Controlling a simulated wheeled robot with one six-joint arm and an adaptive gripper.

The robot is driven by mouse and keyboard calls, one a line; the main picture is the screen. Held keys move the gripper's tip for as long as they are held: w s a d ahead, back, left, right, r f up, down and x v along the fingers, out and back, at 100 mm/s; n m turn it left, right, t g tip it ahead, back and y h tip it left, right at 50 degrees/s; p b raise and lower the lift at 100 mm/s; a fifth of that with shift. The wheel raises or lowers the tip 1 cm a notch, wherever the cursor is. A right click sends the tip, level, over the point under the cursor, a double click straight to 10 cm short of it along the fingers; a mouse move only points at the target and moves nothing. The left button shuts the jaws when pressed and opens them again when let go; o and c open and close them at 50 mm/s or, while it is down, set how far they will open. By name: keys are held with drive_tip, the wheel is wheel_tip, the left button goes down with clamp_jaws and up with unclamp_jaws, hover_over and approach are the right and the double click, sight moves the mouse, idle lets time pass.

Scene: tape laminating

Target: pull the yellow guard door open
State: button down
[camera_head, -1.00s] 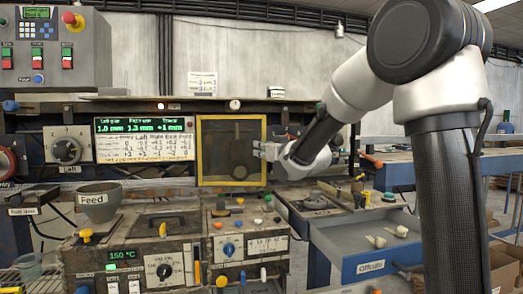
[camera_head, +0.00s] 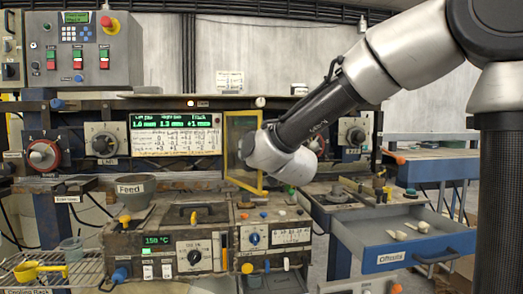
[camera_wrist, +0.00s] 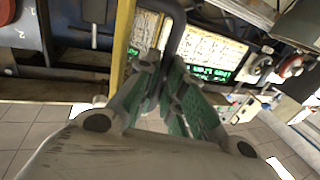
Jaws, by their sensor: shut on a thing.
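The yellow guard door (camera_head: 226,150) stands partly open in the head view. Its lower edge slants down toward the right, with the right side swung out toward me. My gripper (camera_wrist: 166,78) is shut on the door's dark bar handle (camera_wrist: 176,22), which runs between the green-padded fingers in the wrist view. The yellow door frame (camera_wrist: 122,50) shows just left of the fingers there. In the head view my wrist covers the right part of the door and hides the fingers and handle.
A lit display panel (camera_head: 176,135) is left of the door. Below are the feed funnel (camera_head: 136,190) and a control box (camera_head: 190,250) with knobs. An open Offcuts drawer (camera_head: 400,255) juts out at the right. Grey floor is clear in the wrist view.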

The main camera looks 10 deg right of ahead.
drive_tip(key=a+m+h, duration=0.7)
drive_tip(key=a+h, duration=0.4)
drive_tip(key=a, duration=0.4)
drive_tip(key=shift+w+r, duration=0.15)
drive_tip(key=shift+w, duration=0.25)
drive_tip(key=c, duration=1.8)
unclamp_jaws()
drive_tip(key=shift+d, duration=0.1)
